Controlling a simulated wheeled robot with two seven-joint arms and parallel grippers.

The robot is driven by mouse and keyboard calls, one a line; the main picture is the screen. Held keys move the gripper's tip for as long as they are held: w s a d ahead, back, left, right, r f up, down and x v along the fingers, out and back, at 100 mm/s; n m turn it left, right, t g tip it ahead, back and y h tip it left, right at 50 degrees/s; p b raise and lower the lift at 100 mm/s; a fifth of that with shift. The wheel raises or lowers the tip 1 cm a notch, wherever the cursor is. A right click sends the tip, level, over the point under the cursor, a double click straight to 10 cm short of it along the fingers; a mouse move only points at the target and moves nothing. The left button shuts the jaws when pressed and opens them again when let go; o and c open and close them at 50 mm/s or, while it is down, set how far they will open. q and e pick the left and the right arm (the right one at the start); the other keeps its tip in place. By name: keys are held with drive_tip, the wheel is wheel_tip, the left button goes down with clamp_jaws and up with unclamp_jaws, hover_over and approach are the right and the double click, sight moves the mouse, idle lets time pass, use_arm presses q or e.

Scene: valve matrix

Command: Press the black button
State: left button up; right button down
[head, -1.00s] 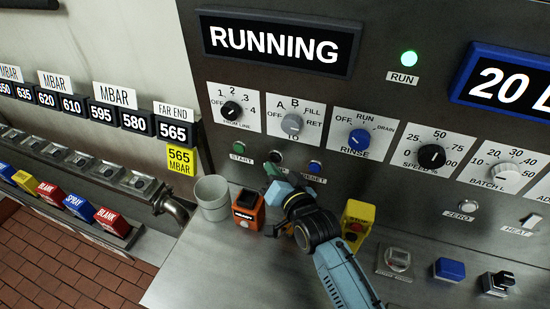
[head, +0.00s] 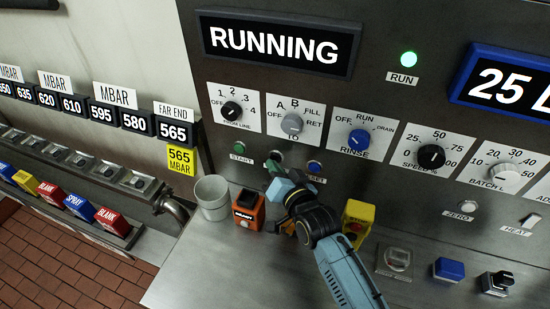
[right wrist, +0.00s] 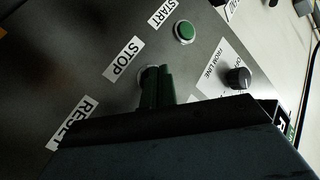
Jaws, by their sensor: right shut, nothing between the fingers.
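The black button (head: 278,155) is in the row at the lower edge of the grey panel, between the green START button (head: 245,149) and the blue RESET button (head: 314,167). My right gripper (head: 272,165) is shut and empty, its green fingertips at the black button and partly covering it. In the right wrist view, the shut fingertips (right wrist: 157,88) stand in front of the button beside the STOP label (right wrist: 123,59). Most of the button is hidden there, and I cannot tell whether they touch. The left gripper is not in view.
A grey cup (head: 212,196), an orange READY box (head: 246,210) and a yellow box (head: 357,220) stand on the ledge near my right arm. Rotary knobs line the panel above the buttons. The display reads RUNNING (head: 273,45) and the RUN lamp (head: 409,59) glows green.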

drive_tip(key=shift+w+d, duration=0.2)
drive_tip(key=shift+w, duration=0.2)
idle(0.4)
drive_tip(key=shift+s, duration=0.15)
drive_tip(key=shift+s+a+p, duration=0.35)
drive_tip(key=shift+s+p, duration=0.25)
drive_tip(key=shift+s, duration=0.1)
drive_tip(key=shift+s+a+p, duration=0.3)
drive_tip(key=shift+s+p, duration=0.1)
drive_tip(key=shift+s, duration=0.35)
drive_tip(key=shift+s+a+p, duration=0.35)
drive_tip(key=shift+s+p, duration=0.1)
drive_tip(key=shift+s, duration=0.35)
drive_tip(key=shift+s+a+p, duration=0.3)
drive_tip(key=shift+s+p, duration=0.1)
drive_tip(key=shift+s, duration=0.35)
